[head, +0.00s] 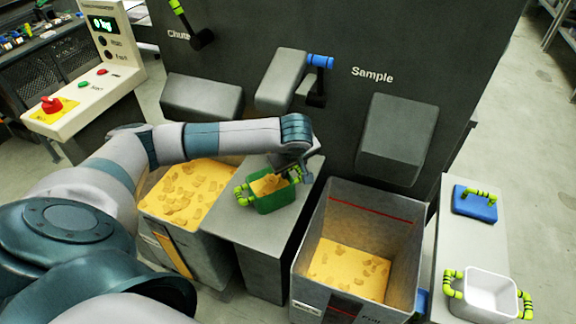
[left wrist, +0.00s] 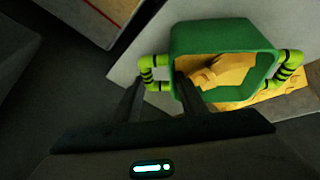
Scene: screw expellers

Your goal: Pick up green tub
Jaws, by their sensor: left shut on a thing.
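The green tub (head: 276,201) has lime-green handles with dark bands and holds yellow-tan chunks. It is at the top of the grey stand (head: 240,226) between two bins; I cannot tell whether it touches the stand. My left gripper (head: 294,174) is at the tub's right handle side and is shut on the tub. In the left wrist view the tub (left wrist: 225,36) is in front of the dark fingers (left wrist: 160,98), which reach its near wall beside one handle. The exact contact is partly hidden. My right gripper is not in view.
A bin of yellow material (head: 188,195) stands left, and a deep grey bin (head: 375,225) with a red line stands right. A white tub (head: 490,290) and a blue lid (head: 475,203) sit on a far-right stand. The dark machine (head: 340,90) with chutes rises behind.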

